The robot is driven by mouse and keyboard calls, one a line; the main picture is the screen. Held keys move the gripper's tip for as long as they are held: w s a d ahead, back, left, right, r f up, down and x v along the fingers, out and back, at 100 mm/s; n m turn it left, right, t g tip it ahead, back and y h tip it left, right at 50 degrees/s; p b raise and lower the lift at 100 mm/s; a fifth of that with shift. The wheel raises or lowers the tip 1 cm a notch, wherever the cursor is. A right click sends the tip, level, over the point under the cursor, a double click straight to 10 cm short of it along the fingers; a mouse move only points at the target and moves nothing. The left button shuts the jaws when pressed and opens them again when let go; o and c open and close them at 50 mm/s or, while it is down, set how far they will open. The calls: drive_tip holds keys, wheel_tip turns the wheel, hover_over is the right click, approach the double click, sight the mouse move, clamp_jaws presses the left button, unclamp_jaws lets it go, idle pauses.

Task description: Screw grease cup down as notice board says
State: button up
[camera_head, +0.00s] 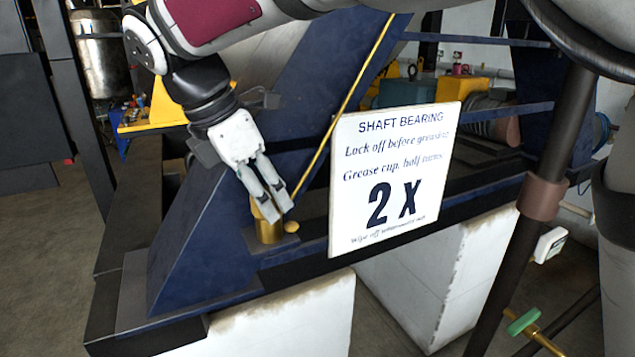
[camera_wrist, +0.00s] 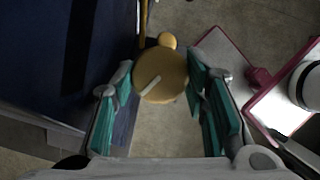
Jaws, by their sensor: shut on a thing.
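The brass grease cup (camera_head: 268,229) stands upright on a dark plate at the foot of the blue frame, with a small brass knob beside it. In the wrist view its round top (camera_wrist: 162,76) lies between the fingers and bears a pale line slanting up to the right. My gripper (camera_head: 271,205) reaches down from above and is shut on the cup; its teal-padded fingers (camera_wrist: 165,100) flank the top. The notice board (camera_head: 392,175) reads "SHAFT BEARING", "Lock off before greasing", "Grease cup, half turns", "2 X"; its last line is small and hard to read.
The blue frame (camera_head: 195,235) rises close to the left of my gripper. A thin brass pipe (camera_head: 345,110) runs up from near the cup. White plinths (camera_head: 290,320) stand below. A green-handled valve (camera_head: 523,322) is at the lower right.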

idle(0.3)
drive_tip(key=o, duration=1.1)
drive_tip(key=shift+o, duration=0.2)
drive_tip(key=shift+w, duration=0.1)
